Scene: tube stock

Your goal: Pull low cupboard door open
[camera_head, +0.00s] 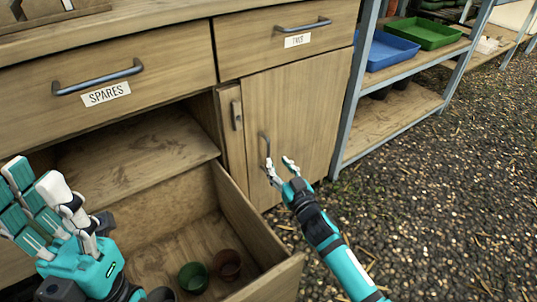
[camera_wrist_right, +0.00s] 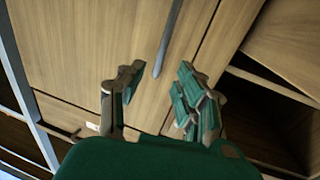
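My right gripper (camera_head: 281,166) is open and empty at the handle's lower end. In the right wrist view, the handle (camera_wrist_right: 168,40) runs down toward the gap between the parted fingers of the right gripper (camera_wrist_right: 156,88); I cannot tell if they touch it. My left gripper (camera_head: 48,200) is at the lower left with its fingers spread, apart from the door.
A pulled-out lower drawer (camera_head: 250,215) holds a green pot (camera_head: 193,277) and a brown pot (camera_head: 228,265), left of the right gripper. A metal-framed shelf (camera_head: 352,100) with blue (camera_head: 390,52) and green trays (camera_head: 428,33) stands right. Gravel ground (camera_head: 440,210) is open at right.

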